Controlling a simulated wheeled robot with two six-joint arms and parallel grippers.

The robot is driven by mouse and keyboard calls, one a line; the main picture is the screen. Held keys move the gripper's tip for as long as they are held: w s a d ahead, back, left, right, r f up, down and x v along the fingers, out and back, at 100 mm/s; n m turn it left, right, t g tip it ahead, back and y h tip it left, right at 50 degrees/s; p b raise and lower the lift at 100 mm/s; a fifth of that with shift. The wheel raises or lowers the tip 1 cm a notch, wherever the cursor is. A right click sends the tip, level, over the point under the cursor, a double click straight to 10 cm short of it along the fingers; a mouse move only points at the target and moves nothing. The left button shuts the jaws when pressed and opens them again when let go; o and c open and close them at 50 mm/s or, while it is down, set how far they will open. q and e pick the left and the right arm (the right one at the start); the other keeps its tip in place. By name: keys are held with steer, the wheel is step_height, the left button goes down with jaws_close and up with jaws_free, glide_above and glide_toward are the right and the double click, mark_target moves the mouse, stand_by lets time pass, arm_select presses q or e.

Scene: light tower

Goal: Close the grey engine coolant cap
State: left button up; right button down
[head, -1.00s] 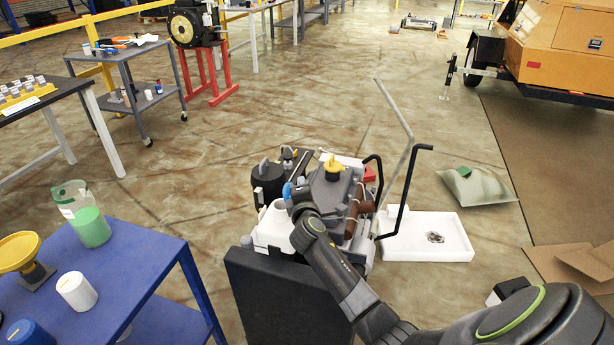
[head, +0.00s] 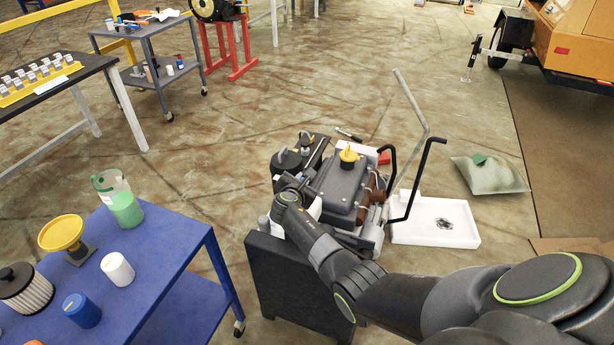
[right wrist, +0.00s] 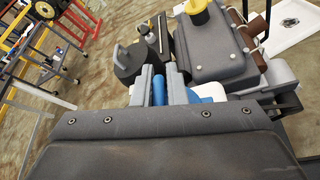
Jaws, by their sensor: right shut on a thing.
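The engine (head: 342,188) sits low on the floor ahead, with a dark grey cover and a yellow cap (head: 348,155) on top. My right gripper (right wrist: 159,88) is down at the engine's near left side, by its white tank (right wrist: 208,92). Its two light grey fingers are closed in on something at the tank; I take this to be the grey engine coolant cap, but its shape is mostly hidden by the fingers and wrist. Blue shows between and beside the fingers; I cannot tell what it belongs to. In the head view my wrist hides the fingertips. My left gripper is out of view.
A blue table (head: 165,255) at left holds a jug (head: 118,200), a yellow funnel (head: 63,235), a white cup (head: 117,269) and a filter (head: 25,289). A black bent handle (head: 418,180) rises right of the engine, before a white tray (head: 455,236).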

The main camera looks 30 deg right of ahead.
steer(key=shift+w+a+f+n+g+h, duration=0.3)
steer(key=shift+w+a+f+n+g, duration=0.25)
steer(key=shift+n, duration=0.35)
steer(key=shift+a, duration=0.1)
steer(key=c, duration=1.7)
jaws_free()
steer(key=shift+o, duration=1)
steer(key=shift+w+a+f, duration=0.1)
steer(key=shift+w+f, duration=0.05)
steer(key=shift+d, duration=0.2)
